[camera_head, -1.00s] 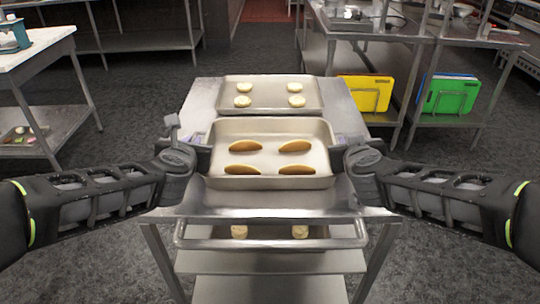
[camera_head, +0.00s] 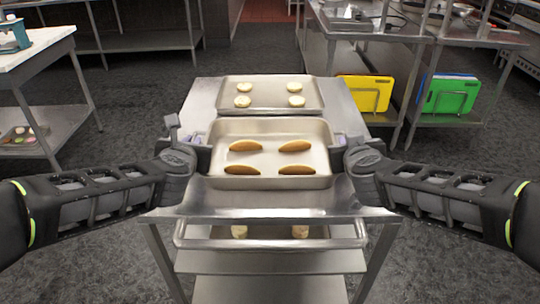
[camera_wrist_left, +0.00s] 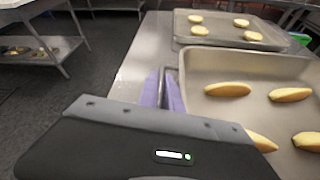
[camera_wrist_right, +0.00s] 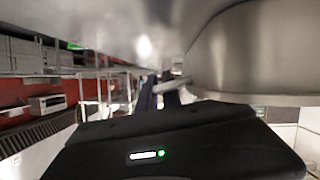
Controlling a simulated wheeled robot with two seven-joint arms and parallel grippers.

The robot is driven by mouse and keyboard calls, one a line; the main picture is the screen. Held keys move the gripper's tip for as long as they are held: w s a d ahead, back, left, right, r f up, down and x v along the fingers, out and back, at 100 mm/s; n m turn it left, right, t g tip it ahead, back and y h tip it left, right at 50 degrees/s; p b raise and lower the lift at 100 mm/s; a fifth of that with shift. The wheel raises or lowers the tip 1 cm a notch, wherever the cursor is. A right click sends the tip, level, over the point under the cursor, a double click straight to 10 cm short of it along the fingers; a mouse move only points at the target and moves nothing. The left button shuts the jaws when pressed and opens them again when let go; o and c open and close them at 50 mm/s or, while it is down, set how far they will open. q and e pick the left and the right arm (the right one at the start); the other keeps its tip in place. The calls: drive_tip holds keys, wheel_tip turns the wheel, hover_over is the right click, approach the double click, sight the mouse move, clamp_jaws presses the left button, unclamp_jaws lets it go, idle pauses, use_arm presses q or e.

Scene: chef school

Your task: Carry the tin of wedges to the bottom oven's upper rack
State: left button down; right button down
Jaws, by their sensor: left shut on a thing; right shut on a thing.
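The tin of wedges (camera_head: 270,182) is a metal baking tin at the near part of the steel trolley top, with several brown-edged wedges in it. It also shows in the left wrist view (camera_wrist_left: 225,112). My left gripper (camera_head: 203,150) is shut on the tin's left side, with its purple fingertips at the rim. My right gripper (camera_head: 340,146) is shut on the tin's right side. The right wrist view shows the tin's metal side (camera_wrist_right: 250,55) close up. Whether the tin touches the trolley top is hard to tell.
A second tin (camera_head: 270,106) with pale round pieces stands just behind on the trolley (camera_head: 200,105). Another tray with pieces is on a level below. A white-topped table (camera_head: 35,48) is at left; a steel bench with yellow (camera_head: 367,95) and green boards (camera_head: 452,95) is at right.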

use_arm(q)
drive_tip(key=shift+r, duration=0.25)
use_arm(e)
drive_tip(key=shift+r, duration=0.25)
